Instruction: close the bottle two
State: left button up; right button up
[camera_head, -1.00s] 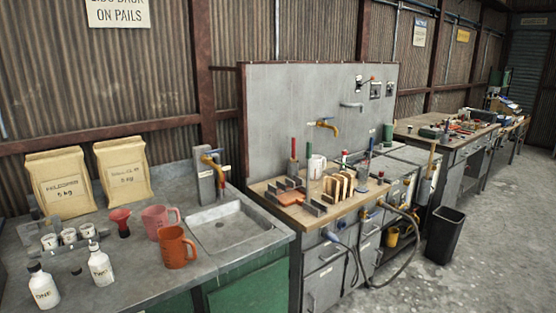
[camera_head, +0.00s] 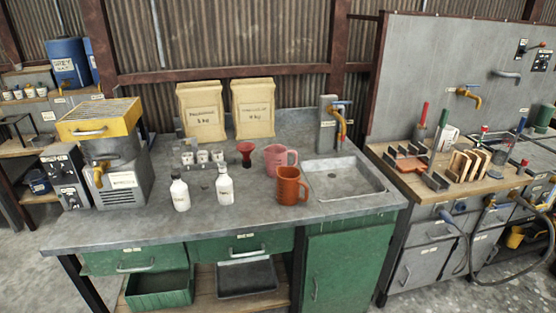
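Two white bottles stand upright on the grey bench. The left bottle (camera_head: 180,194) has a dark top, and its label seemed to read "ONE" in the earlier frame. The right bottle (camera_head: 225,188) has a pale top with no dark cap on it; its label is too small to read surely. A small dark piece, perhaps a loose cap, lay on the bench between the bottles in the earlier frame; it is hard to make out now. Neither of my grippers is in view.
Behind the bottles stand a rack of small white cups (camera_head: 203,157), a red funnel (camera_head: 246,153), a pink mug (camera_head: 278,159) and two paper sacks (camera_head: 202,112). An orange mug (camera_head: 291,186) and a sink (camera_head: 345,177) are at right. A yellow-topped machine (camera_head: 110,160) stands at left.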

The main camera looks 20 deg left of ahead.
aim_at(224, 183)
jog(key=u, duration=1.35)
jog(key=i+j+u, duration=0.1)
jog(key=i+u, duration=0.4)
jog(key=u, duration=0.25)
